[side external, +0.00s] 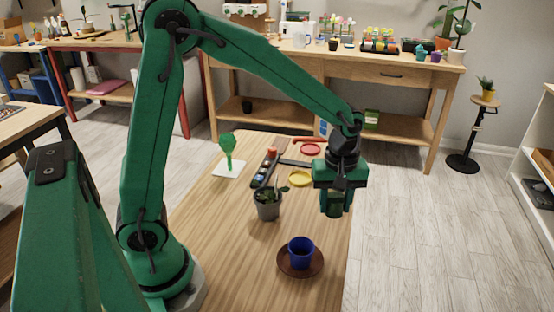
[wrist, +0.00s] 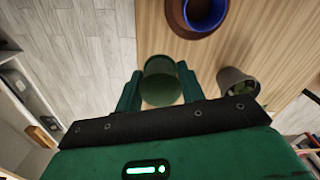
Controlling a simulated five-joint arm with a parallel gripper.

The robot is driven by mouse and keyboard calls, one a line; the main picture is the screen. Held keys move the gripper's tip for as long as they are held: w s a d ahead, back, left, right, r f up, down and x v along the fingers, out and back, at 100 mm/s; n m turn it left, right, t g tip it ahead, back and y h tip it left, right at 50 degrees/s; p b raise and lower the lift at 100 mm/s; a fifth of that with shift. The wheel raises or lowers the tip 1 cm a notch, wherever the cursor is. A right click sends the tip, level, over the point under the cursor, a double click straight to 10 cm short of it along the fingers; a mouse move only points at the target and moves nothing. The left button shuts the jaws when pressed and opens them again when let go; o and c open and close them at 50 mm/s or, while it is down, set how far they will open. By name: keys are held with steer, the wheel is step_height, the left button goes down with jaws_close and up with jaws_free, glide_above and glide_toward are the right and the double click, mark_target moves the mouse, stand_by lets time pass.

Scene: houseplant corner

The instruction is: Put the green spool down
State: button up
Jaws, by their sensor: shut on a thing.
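The green spool (wrist: 162,80) is between the two fingers of my gripper (wrist: 160,92) in the wrist view. The gripper is shut on it. In the side view my gripper (side external: 337,203) points down by the right edge of the wooden table (side external: 215,215), and the spool is mostly hidden between the dark fingers. The spool appears held above the table; the exact gap under it cannot be told.
A blue cup (side external: 300,250) stands on a brown saucer (side external: 285,267) in front. A grey plant pot (side external: 267,208) is left of my gripper. A yellow dish (side external: 300,179), a red dish (side external: 311,149) and a dark tray (side external: 264,171) lie behind. The front left tabletop is clear.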

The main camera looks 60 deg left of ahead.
mark_target(336, 197)
step_height(336, 197, up, 11)
steer(key=shift+w+a+f, duration=0.1)
steer(key=shift+w, duration=0.05)
steer(key=w+a+r, duration=0.1)
steer(key=w+a, duration=0.3)
steer(key=a, duration=0.6)
steer(key=w+a+n, duration=0.1)
steer(key=w+a, duration=0.4)
steer(key=a, duration=0.4)
steer(key=w+a+r, duration=0.1)
steer(key=w+a, duration=0.3)
steer(key=a, duration=0.6)
steer(key=s+a+f+n, duration=0.1)
steer(key=s+a, duration=0.1)
steer(key=a, duration=0.7)
steer(key=s+a+f, duration=0.1)
steer(key=s+a, duration=0.1)
steer(key=a, duration=0.6)
steer(key=shift+f, duration=5.65)
steer(key=s+a+f, duration=0.1)
steer(key=a+f, duration=0.1)
steer(key=a, duration=0.1)
steer(key=s+a+f, duration=0.1)
steer(key=a+f, duration=0.1)
steer(key=a, duration=0.2)
steer(key=s+a+f, duration=0.2)
steer(key=a+f, duration=0.1)
steer(key=a, duration=0.1)
steer(key=shift+a, duration=0.15)
